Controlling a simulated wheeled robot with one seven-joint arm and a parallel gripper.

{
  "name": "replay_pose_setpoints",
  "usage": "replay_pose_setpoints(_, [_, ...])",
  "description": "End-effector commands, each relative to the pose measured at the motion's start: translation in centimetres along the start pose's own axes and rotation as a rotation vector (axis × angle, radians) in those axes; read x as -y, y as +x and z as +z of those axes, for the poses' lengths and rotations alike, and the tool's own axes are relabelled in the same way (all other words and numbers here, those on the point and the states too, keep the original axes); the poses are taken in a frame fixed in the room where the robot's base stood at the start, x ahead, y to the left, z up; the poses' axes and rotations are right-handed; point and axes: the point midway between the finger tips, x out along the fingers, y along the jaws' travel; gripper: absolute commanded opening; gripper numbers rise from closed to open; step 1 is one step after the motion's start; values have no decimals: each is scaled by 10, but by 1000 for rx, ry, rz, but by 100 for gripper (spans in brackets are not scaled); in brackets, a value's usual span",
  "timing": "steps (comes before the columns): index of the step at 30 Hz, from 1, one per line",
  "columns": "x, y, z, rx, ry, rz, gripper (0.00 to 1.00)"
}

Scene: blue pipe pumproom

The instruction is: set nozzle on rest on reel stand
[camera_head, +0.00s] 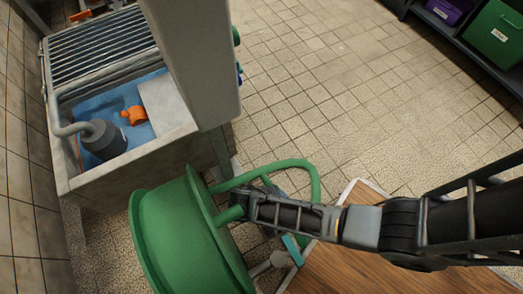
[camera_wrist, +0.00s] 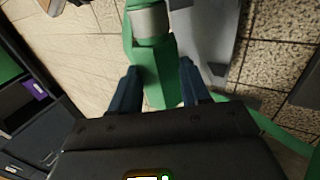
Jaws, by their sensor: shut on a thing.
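My gripper (camera_wrist: 161,88) is shut on the green nozzle (camera_wrist: 156,62), which has a silver band near its far end and sits between the two dark blue fingers. In the head view my arm reaches in from the right and ends over the green hose reel (camera_head: 178,240), hiding the fingers and most of the nozzle. The green hose (camera_head: 312,172) loops out beside the reel. A grey piece (camera_wrist: 212,42), possibly part of the reel stand, lies just right of the nozzle in the wrist view. I cannot make out the rest or whether the nozzle touches it.
A sink (camera_head: 125,160) with a grey pump (camera_head: 103,138) and an orange item (camera_head: 133,115) stands upper left. A grey column (camera_head: 195,60) rises beside it. A wooden surface (camera_head: 340,268) is at lower right. Shelves with a green bin (camera_head: 497,32) are at upper right. Tiled floor between is clear.

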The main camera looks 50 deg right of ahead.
Motion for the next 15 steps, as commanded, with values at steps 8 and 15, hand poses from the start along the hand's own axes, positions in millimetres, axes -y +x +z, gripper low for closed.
replay_pose_setpoints(8, [10,-5,6,14,35,-5,2])
replay_pose_setpoints(15, [17,1,4,9,33,-9,2])
